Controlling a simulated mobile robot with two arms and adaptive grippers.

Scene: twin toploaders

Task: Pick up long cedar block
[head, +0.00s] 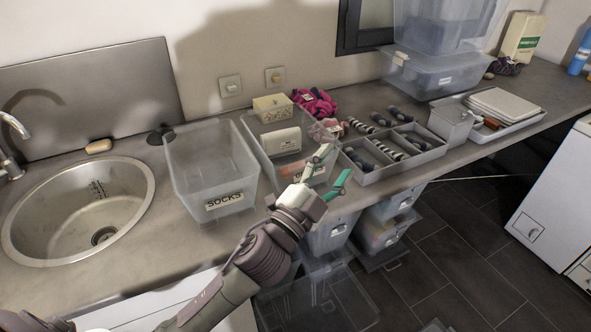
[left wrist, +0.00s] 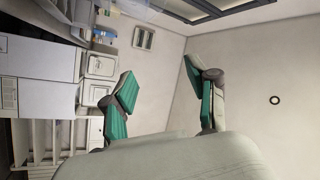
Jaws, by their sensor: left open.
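I cannot pick out a long cedar block for certain in either view. A small orange-brown piece (head: 491,122) lies by the white tray at the right of the counter; its shape is too small to tell. My left gripper (head: 332,168) is open and empty, above the counter's front edge, in front of the clear bin with boxes and near the grey divided tray. In the left wrist view, its two green-padded fingers (left wrist: 165,92) stand apart with only the room behind them. My right gripper is in neither view.
A clear bin labelled SOCKS (head: 211,170) stands beside the round sink (head: 78,210). The grey divided tray (head: 395,160) holds rolled socks. Large clear bins (head: 435,75) are stacked at the back. A tan soap bar (head: 98,146) lies behind the sink. More clear bins (head: 383,232) are below the counter.

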